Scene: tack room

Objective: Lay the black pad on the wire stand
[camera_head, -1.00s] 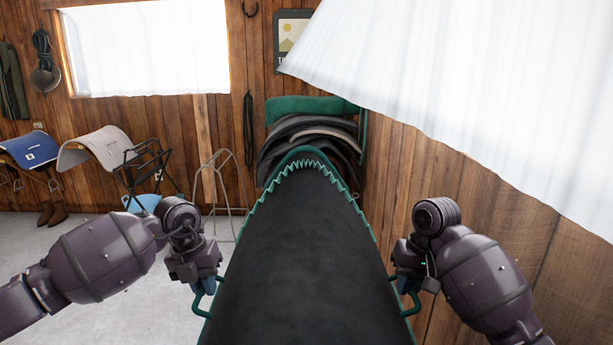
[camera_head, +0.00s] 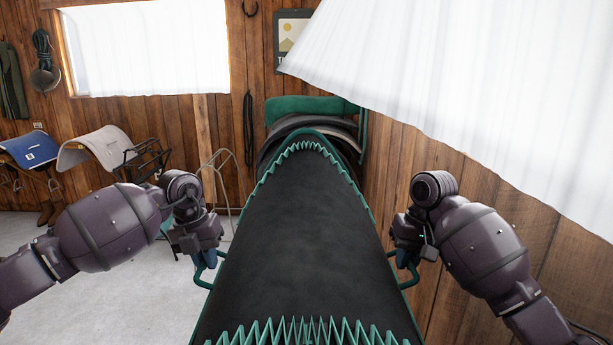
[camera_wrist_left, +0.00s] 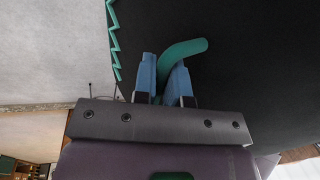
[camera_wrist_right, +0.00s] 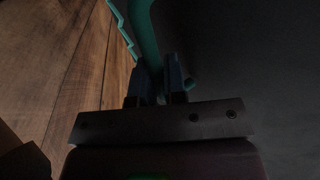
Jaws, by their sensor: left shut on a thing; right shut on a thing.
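The black pad (camera_head: 305,235) with green zigzag trim hangs in front of me as a long arched sheet. My left gripper (camera_head: 208,258) is shut on the green handle at its left side, and blue fingers clasp that handle (camera_wrist_left: 185,48) in the left wrist view. My right gripper (camera_head: 406,258) is shut on the handle at its right side, dim in the right wrist view (camera_wrist_right: 160,82). A bare black wire stand (camera_head: 147,162) and a bare grey wire stand (camera_head: 207,187) stand beyond my left arm, partly hidden by it. I cannot tell which one the task names.
A blue pad (camera_head: 30,150) and a pale pad (camera_head: 95,148) lie on stands at the left. Beyond the black pad, a green-topped rack (camera_head: 300,107) holds dark pads against the wall. A wooden wall (camera_head: 480,190) runs close on the right. Open floor (camera_head: 90,285) is at lower left.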

